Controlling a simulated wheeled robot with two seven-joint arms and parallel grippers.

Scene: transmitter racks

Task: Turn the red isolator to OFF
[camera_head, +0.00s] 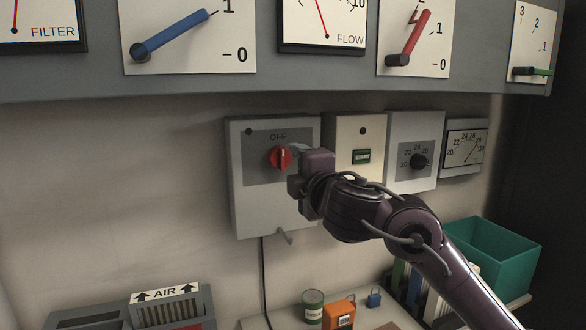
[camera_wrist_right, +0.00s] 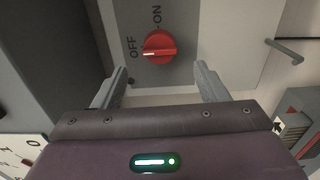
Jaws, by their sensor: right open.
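The red isolator knob (camera_head: 281,158) sits on a grey wall box (camera_head: 247,205), below the word OFF. In the right wrist view the knob (camera_wrist_right: 159,47) shows with OFF to its left and ON above it. Its grip bar lies across that picture, and the white mark on it appears to point to the OFF side. My right gripper (camera_wrist_right: 161,70) is open, its two fingers apart on either side of the knob's line and seemingly short of it. In the head view my right gripper (camera_head: 298,168) is just right of the knob and hides the ON label. My left gripper is not in view.
A box with a green button (camera_head: 362,156), a dial box (camera_head: 419,161) and a meter (camera_head: 466,146) hang to the right. A lever handle (camera_head: 285,237) sticks out under the isolator box. Blue (camera_head: 175,37) and red (camera_head: 410,40) levers are above. A teal bin (camera_head: 490,255) stands lower right.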

